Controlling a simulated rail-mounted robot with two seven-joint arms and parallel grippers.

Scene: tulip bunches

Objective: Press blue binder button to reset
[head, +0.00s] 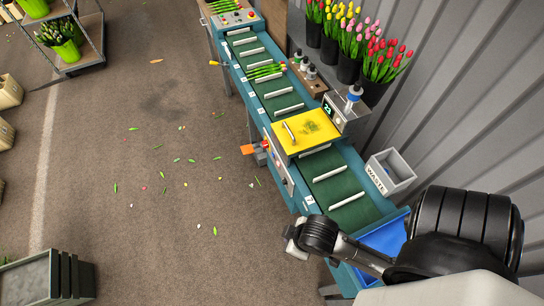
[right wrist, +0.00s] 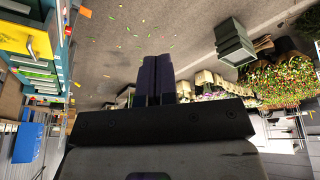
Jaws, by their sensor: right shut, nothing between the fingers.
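The binder is the machine with a yellow cover (head: 306,128) and metal handle over the conveyor; the cover also shows at the upper left of the right wrist view (right wrist: 28,38). A control box (head: 338,117) with a green display stands behind it. A light panel (head: 278,166) is on its near side, with small controls too small to tell apart; I cannot make out a blue button. My right gripper (head: 297,241) is left of the conveyor's lower end, apart from the panel. Its dark fingers (right wrist: 159,79) are shut and empty. My left gripper is out of view.
An orange paddle (head: 248,149) juts out left of the binder. A blue bin (head: 384,240) is at the conveyor's lower end, and a waste box (head: 391,172) stands right of it. Tulip buckets (head: 348,68) line the back. Dark crates (head: 48,279) stand lower left; the floor between is open.

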